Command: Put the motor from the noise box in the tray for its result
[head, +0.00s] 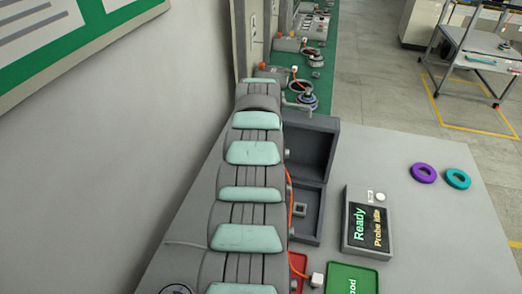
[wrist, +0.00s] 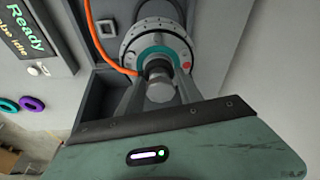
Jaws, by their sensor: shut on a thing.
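In the wrist view my gripper (wrist: 158,80) is shut on the motor (wrist: 133,42), a round grey disc with dark marks, a teal ring and a red dot. Its fingers close around the hub at the disc's centre. The motor appears over or in the dark grey noise box (wrist: 92,102); I cannot tell its height. In the head view the box (head: 322,145) stands open, and my arm hides the gripper and held motor. A green tray (head: 352,278) reading "ood" and a red tray (head: 299,262) lie at the near edge.
A display (head: 367,222) reading "Ready" and "Probe idle" stands right of the box. An orange cable (wrist: 92,40) runs beside the motor. A purple ring (head: 423,173) and a teal ring (head: 458,179) lie farther right.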

